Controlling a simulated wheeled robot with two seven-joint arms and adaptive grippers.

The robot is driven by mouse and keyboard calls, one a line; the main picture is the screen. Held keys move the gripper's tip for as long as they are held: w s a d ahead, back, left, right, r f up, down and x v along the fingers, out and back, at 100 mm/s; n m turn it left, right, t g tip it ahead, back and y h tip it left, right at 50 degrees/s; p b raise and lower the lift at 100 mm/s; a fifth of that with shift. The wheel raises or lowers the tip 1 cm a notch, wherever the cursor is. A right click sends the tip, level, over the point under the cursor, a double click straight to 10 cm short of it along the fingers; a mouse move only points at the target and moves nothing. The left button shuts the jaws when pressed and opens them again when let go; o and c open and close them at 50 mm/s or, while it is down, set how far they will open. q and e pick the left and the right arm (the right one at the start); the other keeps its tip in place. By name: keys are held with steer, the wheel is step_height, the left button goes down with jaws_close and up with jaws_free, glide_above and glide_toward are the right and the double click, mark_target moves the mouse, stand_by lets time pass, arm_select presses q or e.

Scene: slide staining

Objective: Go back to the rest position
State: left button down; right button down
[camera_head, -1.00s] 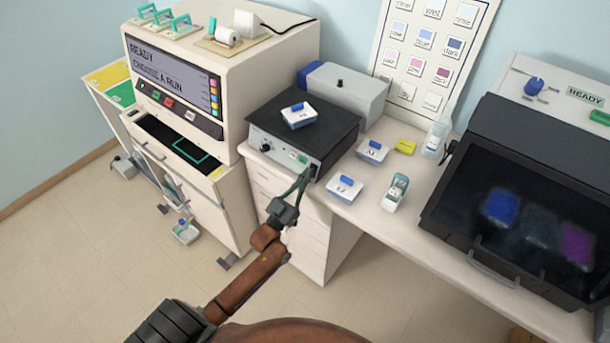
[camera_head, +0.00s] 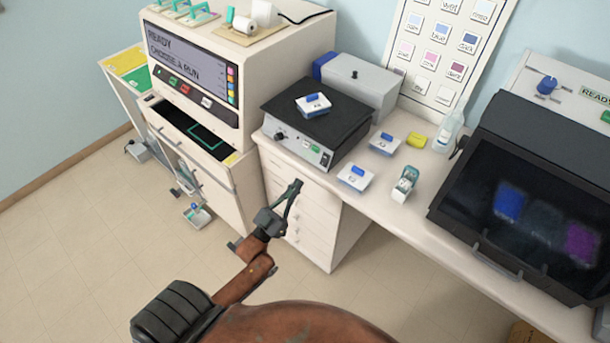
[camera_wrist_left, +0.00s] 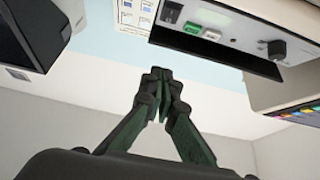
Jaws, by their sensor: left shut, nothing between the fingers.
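My left gripper (camera_head: 292,192) is shut and empty in the head view. It hangs in front of the white drawer unit (camera_head: 318,238), below the front edge of the bench top, apart from everything as far as I can see. In the left wrist view its closed fingertips (camera_wrist_left: 163,82) meet in the middle, with the front of the black-topped device upside down above them. My right gripper is in neither view.
Two similar containers (camera_head: 356,177) (camera_head: 385,143) and a small bottle (camera_head: 405,184) stand on the bench. The large stainer (camera_head: 228,75) is at left, a dark-windowed cabinet (camera_head: 530,215) at right.

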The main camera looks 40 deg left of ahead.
arm_select(q)
steer(key=shift+s+f, duration=0.2)
steer(key=shift+s, duration=0.45)
